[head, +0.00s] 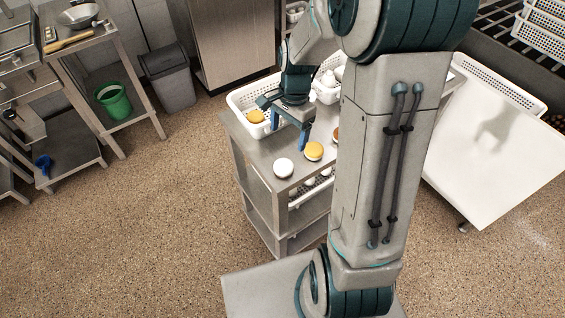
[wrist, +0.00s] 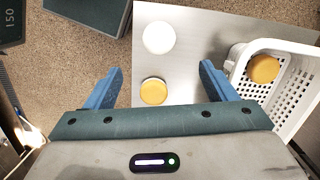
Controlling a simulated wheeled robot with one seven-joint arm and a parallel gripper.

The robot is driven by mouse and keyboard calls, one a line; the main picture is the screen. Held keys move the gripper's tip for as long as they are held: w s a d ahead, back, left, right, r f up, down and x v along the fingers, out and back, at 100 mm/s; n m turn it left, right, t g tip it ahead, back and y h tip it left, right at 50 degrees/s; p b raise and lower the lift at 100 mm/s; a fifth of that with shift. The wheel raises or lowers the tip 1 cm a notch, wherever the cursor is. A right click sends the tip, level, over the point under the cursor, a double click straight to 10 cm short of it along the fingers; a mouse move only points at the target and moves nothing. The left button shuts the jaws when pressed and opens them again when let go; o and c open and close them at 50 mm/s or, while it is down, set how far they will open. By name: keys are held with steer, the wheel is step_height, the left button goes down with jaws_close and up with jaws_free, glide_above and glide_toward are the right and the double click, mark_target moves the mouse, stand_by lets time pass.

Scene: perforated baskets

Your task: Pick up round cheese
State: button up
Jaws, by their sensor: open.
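A yellow round cheese (head: 313,151) with a pale side lies on the steel cart top. It also shows in the wrist view (wrist: 153,91), between the lines of my two fingers and nearer the left one. A white round cheese (head: 283,167) lies beside it near the cart's corner, and it also shows in the wrist view (wrist: 158,37). Another yellow round cheese (head: 256,116) sits in a white perforated basket (wrist: 291,112). My gripper (head: 290,130) is open and empty above the cart. A brownish round item (head: 335,133) is mostly hidden behind my arm.
The steel cart (head: 262,165) has a lower shelf holding another basket with pale items. More white items (head: 327,80) sit in a basket behind my gripper. A white table (head: 490,150) stands at right. Open speckled floor (head: 170,210) lies left of the cart.

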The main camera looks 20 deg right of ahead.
mark_target(284, 164)
steer(key=f, duration=0.4)
steer(key=a+f+p, duration=0.1)
steer(key=f, duration=0.3)
steer(key=s+f+p, duration=0.1)
steer(key=f, duration=0.3)
steer(key=shift+a+f, duration=0.2)
steer(key=shift+f, duration=0.05)
steer(key=c, duration=1.1)
